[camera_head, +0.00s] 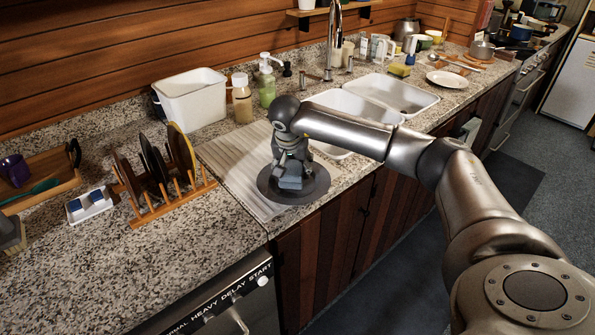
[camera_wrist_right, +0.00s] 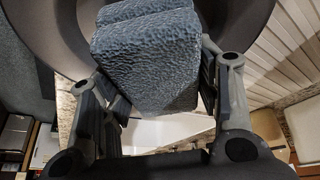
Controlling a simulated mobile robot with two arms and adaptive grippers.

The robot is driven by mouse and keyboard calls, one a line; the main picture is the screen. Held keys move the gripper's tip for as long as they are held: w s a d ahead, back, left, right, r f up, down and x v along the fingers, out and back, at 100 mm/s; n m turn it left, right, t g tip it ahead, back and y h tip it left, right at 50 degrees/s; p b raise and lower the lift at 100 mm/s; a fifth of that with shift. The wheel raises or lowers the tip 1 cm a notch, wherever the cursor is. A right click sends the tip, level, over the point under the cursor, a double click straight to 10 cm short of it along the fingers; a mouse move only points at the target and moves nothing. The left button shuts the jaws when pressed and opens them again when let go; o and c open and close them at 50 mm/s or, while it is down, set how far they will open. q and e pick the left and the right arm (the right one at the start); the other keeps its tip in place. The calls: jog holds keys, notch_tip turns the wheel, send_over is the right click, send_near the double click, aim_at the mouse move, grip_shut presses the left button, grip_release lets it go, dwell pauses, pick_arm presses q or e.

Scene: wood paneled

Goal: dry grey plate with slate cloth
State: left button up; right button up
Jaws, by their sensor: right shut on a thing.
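The grey plate (camera_head: 312,191) is dark and round. It lies on the front right part of a pale ribbed drying mat (camera_head: 238,179) beside the sink. My right gripper (camera_head: 291,170) points down over the plate and is shut on the folded slate cloth (camera_head: 290,183). In the right wrist view the blue-grey cloth (camera_wrist_right: 150,55) fills the space between the fingers, with the plate (camera_wrist_right: 50,25) behind it. The cloth appears to touch the plate; the exact contact is hidden. My left gripper is not in view.
A wooden rack (camera_head: 174,203) with upright plates stands left of the mat. A white bin (camera_head: 192,98), a bottle (camera_head: 242,100) and a green soap dispenser (camera_head: 267,85) stand behind it. The double sink (camera_head: 403,94) is to the right. The counter's front edge runs close to the plate.

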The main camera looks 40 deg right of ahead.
dwell(0.3)
jog(key=shift+w+r+p, duration=0.15)
jog(key=shift+r+p, duration=0.55)
jog(key=shift+r, duration=0.15)
jog(key=shift+r+p, duration=1.45)
jog(key=shift+r, duration=0.65)
jog(key=shift+r, duration=0.1)
jog(key=shift+r+p, duration=1.05)
jog(key=shift+r, duration=0.4)
